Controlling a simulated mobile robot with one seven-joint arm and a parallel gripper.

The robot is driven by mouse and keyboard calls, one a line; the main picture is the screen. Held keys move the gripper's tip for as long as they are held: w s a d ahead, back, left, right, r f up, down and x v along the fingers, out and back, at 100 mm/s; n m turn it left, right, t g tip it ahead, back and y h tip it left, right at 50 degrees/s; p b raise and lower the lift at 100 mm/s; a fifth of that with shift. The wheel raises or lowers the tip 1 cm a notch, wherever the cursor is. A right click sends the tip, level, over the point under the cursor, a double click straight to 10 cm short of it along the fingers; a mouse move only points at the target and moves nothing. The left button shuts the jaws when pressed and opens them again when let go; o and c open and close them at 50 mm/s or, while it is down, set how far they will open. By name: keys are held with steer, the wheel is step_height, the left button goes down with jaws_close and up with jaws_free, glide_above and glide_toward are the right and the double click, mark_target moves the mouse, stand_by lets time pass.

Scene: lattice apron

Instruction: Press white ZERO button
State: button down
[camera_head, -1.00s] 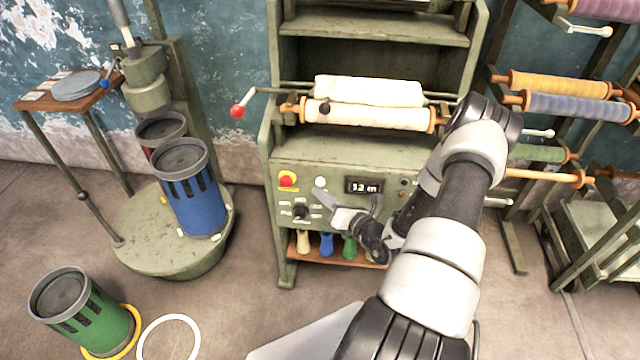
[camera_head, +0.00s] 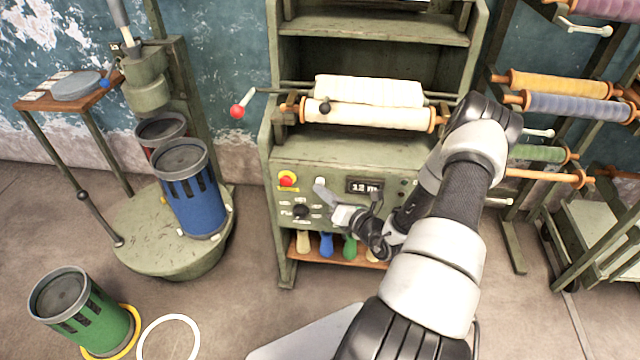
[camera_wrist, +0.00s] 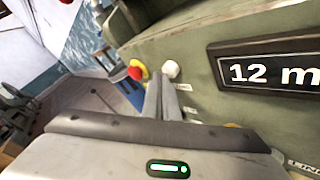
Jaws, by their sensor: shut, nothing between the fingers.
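The white ZERO button (camera_wrist: 171,69) is a small round knob on the green machine panel, just left of the display (camera_wrist: 270,72) reading "12 m". In the head view the button (camera_head: 320,181) shows just above my fingertips. My gripper (camera_head: 319,190) is shut and empty, pointing at the panel. In the wrist view its fingertips (camera_wrist: 158,80) are just below and slightly left of the button. I cannot tell whether they touch it.
A red button (camera_head: 287,179) sits on the panel left of the white one, with a black knob (camera_head: 300,212) below it. A roller with pale cloth (camera_head: 370,116) and a red-ended crank (camera_head: 237,111) are above the panel. Coloured handles hang below.

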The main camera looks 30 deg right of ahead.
steer(key=shift+w+d, duration=0.2)
steer(key=shift+w, duration=0.05)
stand_by(0.4)
steer(key=shift+s+a, duration=0.5)
steer(key=shift+s, duration=0.25)
steer(key=s+a, duration=0.1)
steer(key=s+a+p, duration=0.1)
steer(key=s, duration=0.2)
steer(key=shift+s+a+p, duration=0.1)
steer(key=shift+a+p, duration=0.2)
steer(key=shift+a, duration=0.1)
steer(key=shift+r, duration=0.1)
stand_by(0.6)
